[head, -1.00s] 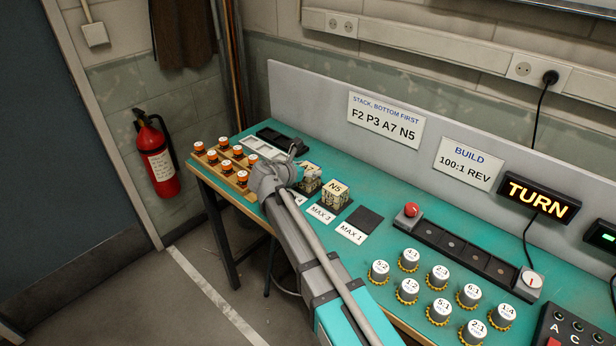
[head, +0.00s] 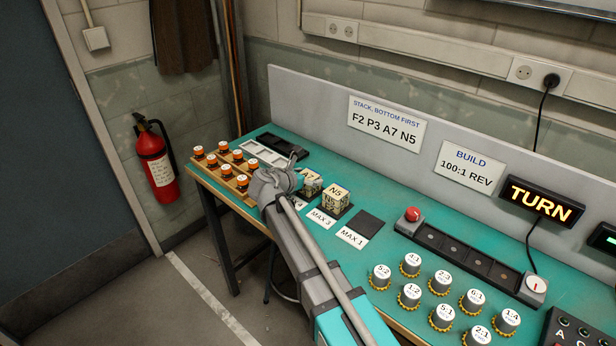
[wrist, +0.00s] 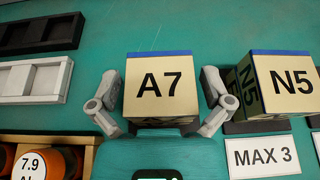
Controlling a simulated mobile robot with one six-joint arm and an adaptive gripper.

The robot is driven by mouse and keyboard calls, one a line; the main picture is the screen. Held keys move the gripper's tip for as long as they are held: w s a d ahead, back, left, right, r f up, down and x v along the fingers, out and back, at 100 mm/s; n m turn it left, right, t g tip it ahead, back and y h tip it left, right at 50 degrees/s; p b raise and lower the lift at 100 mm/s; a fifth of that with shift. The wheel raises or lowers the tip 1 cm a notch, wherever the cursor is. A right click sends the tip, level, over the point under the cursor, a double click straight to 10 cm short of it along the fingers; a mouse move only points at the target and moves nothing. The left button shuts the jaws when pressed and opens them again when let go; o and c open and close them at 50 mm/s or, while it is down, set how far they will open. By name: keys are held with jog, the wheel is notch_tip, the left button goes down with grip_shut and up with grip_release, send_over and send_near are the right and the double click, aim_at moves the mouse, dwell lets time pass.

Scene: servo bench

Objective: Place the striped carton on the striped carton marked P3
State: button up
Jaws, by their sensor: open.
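The carton marked A7 (wrist: 160,86) shows in the wrist view, tan with a blue stripe along its far edge. My gripper (wrist: 160,108) is open, with one finger on each side of that carton; whether they touch it is unclear. In the head view my gripper (head: 290,180) covers much of the A7 carton (head: 313,183). What is under the A7 carton is hidden, and I see no P3 marking on any carton. The carton marked N5 (head: 336,198) stands just to the right on a dark pad; it also shows in the wrist view (wrist: 290,85).
An order sign (head: 384,121) on the back panel reads F2 P3 A7 N5. An empty dark pad (head: 365,220) lies behind the MAX 1 label (head: 352,238). Orange-capped jars (head: 224,155) stand on a wooden rack at left.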

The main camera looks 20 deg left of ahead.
jog(key=shift+r, duration=0.25)
jog(key=p+v, duration=0.4)
jog(key=v, duration=0.6)
jog(key=shift+s+r, duration=0.15)
jog(key=shift+s, duration=0.05)
jog(key=shift+s+a+r+p, duration=0.2)
jog(key=shift+s+a+p, duration=0.15)
jog(key=shift+s, duration=0.25)
